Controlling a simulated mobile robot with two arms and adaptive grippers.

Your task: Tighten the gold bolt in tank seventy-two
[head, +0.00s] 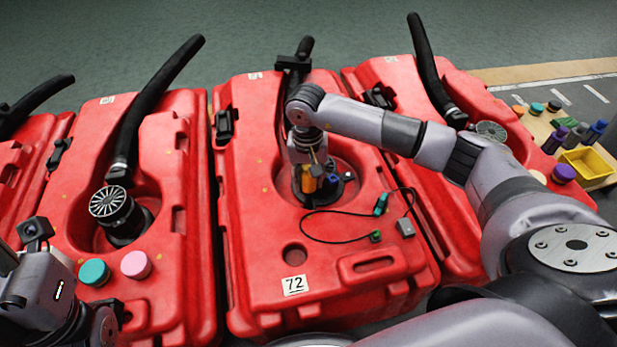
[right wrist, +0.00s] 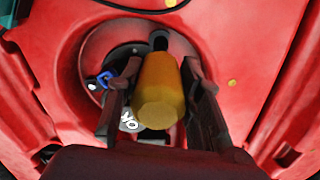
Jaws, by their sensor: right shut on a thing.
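Tank seventy-two (head: 255,215) is the red tank in the middle of the head view, with its number label (head: 295,285) near the front. My right gripper (head: 313,190) reaches down into its round recess. It is shut on a yellow-orange, faceted handle-like piece (right wrist: 158,92) with a black far end (right wrist: 158,40), which points into the recess. What that end touches is hard to make out. Small gold spots, possibly bolt heads (right wrist: 232,83), show on the red surface. My left gripper (head: 85,325) is partly in view at the lower left, its fingers unclear.
Similar red tanks with black hoses stand on both sides. A teal cap (head: 94,272) and a pink cap (head: 135,265) sit on the left tank. A dark cable (head: 335,240) and small grey box (head: 405,227) lie on tank seventy-two. A yellow bin (head: 585,163) stands right.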

